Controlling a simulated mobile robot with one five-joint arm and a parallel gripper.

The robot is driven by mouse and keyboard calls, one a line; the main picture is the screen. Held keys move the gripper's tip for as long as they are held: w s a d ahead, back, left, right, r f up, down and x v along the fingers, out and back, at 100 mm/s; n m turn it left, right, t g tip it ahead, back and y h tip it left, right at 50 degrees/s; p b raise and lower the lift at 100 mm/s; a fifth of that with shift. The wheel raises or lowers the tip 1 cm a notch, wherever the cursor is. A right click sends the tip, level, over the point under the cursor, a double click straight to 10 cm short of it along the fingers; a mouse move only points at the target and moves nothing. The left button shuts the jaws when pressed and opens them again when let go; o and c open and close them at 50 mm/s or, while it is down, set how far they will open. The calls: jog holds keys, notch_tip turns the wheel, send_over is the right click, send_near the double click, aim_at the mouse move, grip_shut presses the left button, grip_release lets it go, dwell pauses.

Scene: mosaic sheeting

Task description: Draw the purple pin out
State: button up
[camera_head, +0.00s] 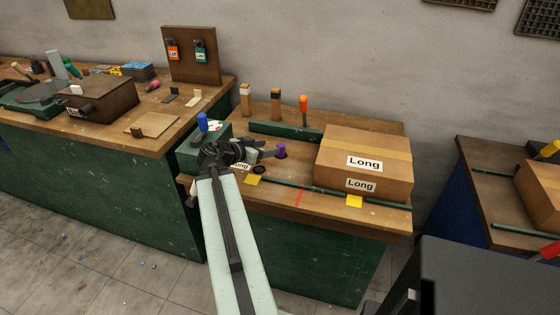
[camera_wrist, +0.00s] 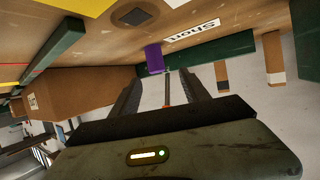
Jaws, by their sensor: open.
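The purple pin (camera_head: 281,151) stands upright on the middle workbench, left of the cardboard box. My gripper (camera_head: 268,154) is just left of it, low over the bench. In the wrist view, which shows the bench overhead, the purple pin (camera_wrist: 154,58) appears just beyond the open fingers (camera_wrist: 160,78), in line with the gap between them. Nothing is held. I cannot tell whether a fingertip touches the pin. Whatever the pin sits in is hidden.
The cardboard box (camera_head: 362,165) marked "Long" stands right of the pin. A green rail (camera_head: 287,131) lies behind it, with an orange-handled tool (camera_head: 303,104) and wooden posts (camera_head: 245,95) further back. A blue-topped pin (camera_head: 202,122) stands left of my gripper.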

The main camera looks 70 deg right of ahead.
aim_at(281, 148)
jog(key=b+x, duration=0.1)
jog(key=x, duration=0.1)
jog(key=b+x, duration=0.1)
jog(key=x, duration=0.2)
jog(key=f+b+x, duration=0.1)
jog(key=x, duration=0.1)
jog(key=shift+s+f+b, duration=0.1)
jog(key=shift+s+b, duration=0.15)
jog(key=shift+b, duration=0.05)
jog(key=shift+s+d, duration=0.1)
jog(key=shift+d, duration=0.1)
grip_shut()
